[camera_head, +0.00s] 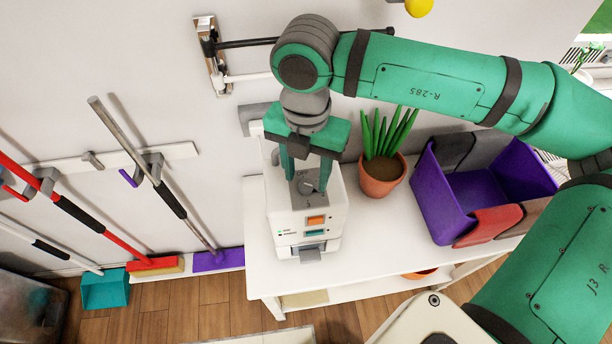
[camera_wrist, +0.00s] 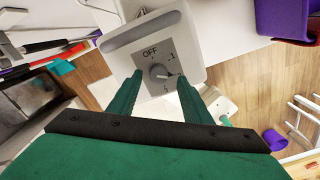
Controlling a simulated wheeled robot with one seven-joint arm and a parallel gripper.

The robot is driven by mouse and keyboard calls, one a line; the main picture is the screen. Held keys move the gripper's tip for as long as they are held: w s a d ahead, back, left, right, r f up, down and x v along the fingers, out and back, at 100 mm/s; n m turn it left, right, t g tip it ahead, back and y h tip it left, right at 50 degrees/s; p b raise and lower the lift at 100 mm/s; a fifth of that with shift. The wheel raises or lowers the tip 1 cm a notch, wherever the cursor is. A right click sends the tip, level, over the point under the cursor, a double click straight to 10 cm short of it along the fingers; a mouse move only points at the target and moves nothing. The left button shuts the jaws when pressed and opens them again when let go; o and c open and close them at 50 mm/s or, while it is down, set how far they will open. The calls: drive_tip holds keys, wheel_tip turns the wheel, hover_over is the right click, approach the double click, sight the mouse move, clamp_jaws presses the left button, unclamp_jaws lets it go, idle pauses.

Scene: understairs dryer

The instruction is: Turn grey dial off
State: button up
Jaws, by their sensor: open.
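The grey dial (camera_wrist: 159,72) sits on a grey plate on top of a white machine (camera_wrist: 205,25). The plate is marked OFF at its upper left and 1 at its upper right. The dial's pointer is turned away from OFF, toward the right or lower right in the wrist view. In the head view the dial (camera_head: 306,187) is partly covered by my gripper. My gripper (camera_head: 308,185) is open above the machine, its green fingers on either side of the dial. In the wrist view the gripper (camera_wrist: 160,92) shows a gap between fingers and dial; contact cannot be told.
The machine stands on a white table (camera_head: 375,238). A potted plant (camera_head: 381,178) and a purple bin (camera_head: 440,195) stand to its right. Brooms and mops (camera_head: 150,165) hang on the wall at left. The table front is clear.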

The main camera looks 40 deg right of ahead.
drive_tip(key=shift+w+f, duration=0.1)
drive_tip(key=shift+f, duration=0.9)
